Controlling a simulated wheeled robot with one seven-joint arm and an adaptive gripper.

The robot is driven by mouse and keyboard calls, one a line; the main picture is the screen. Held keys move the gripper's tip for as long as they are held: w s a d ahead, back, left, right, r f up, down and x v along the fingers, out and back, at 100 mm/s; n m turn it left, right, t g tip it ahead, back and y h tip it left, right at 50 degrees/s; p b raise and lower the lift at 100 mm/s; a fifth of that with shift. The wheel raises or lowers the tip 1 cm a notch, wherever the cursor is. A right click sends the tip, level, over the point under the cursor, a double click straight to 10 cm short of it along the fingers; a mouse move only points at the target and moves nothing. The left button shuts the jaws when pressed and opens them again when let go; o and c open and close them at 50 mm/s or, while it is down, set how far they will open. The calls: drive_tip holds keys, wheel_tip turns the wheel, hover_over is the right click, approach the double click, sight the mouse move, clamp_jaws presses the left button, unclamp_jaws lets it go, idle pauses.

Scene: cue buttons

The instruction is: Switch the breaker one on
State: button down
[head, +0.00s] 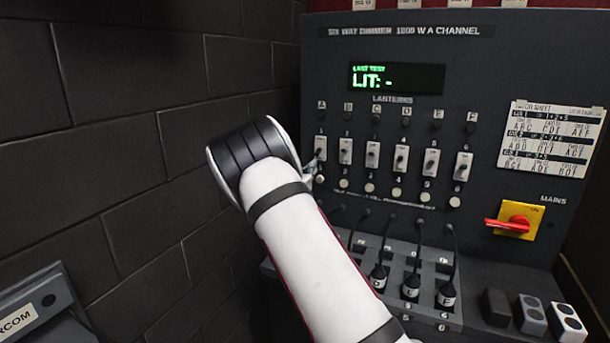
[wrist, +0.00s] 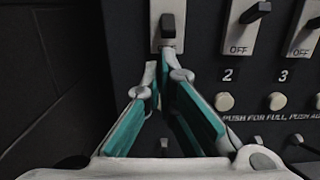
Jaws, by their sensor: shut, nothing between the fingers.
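Breaker one is the leftmost white switch plate with a dark toggle in the row on the panel (head: 320,148). It also shows at the top of the wrist view (wrist: 168,25). I cannot tell for sure which way its toggle is set. My gripper (wrist: 161,68) is shut and empty, with its fingertips just below the toggle, at the plate's lower edge. Whether they touch is unclear. In the head view my gripper (head: 308,172) is mostly hidden behind my wrist.
Breakers two (wrist: 242,24) and three (wrist: 302,30) show OFF labels below their toggles. Round buttons (wrist: 224,102) sit under the row. Plugged cables (head: 411,284) hang lower. A red mains handle (head: 507,226) is at right. The display (head: 396,78) reads "LIT: -". A brick wall (head: 120,120) stands left.

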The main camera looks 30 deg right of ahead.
drive_tip(key=shift+x, duration=0.95)
drive_tip(key=shift+s+a+r+g+y, duration=0.15)
drive_tip(key=shift+r+g+y, duration=0.2)
drive_tip(key=shift+y, duration=0.2)
drive_tip(key=shift+s+a+r+g+y, duration=0.15)
drive_tip(key=shift+a+r+g+y, duration=0.1)
drive_tip(key=shift+g+y, duration=0.25)
drive_tip(key=shift+s+a+r+g+y+b, duration=0.15)
drive_tip(key=shift+r+g+y, duration=0.1)
drive_tip(key=shift+r+y, duration=0.15)
drive_tip(key=shift+s+a+r+g+y+b, duration=0.15)
drive_tip(key=shift+r+g+y, duration=0.1)
drive_tip(key=shift+r, duration=0.35)
